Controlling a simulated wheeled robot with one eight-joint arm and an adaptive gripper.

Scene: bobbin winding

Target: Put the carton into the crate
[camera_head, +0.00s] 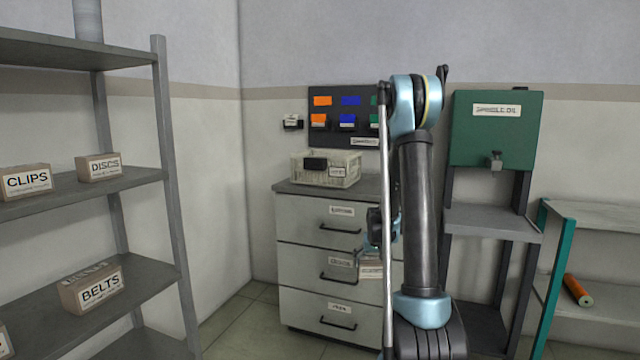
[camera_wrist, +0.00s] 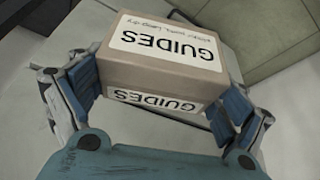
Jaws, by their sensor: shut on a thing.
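A brown carton with white GUIDES labels (camera_wrist: 165,62) is between the two blue-padded fingers of my gripper (camera_wrist: 155,97) in the wrist view. My gripper is shut on its sides and holds it off the floor. In the head view the carton (camera_head: 371,271) is partly hidden behind my arm, in front of the drawer cabinet. The cream crate (camera_head: 343,171) stands upright on top of the cabinet, above the carton in the picture. It has a dark patch and a white label on its front. Its inside is mostly hidden.
The grey drawer cabinet (camera_head: 300,240) has three handled drawers. A board with coloured bins (camera_head: 345,118) hangs behind the crate. A grey shelf rack (camera_head: 170,180) with cartons is at left. A green tank on a stand (camera_head: 495,140) and a teal-framed shelf (camera_head: 555,250) are at right.

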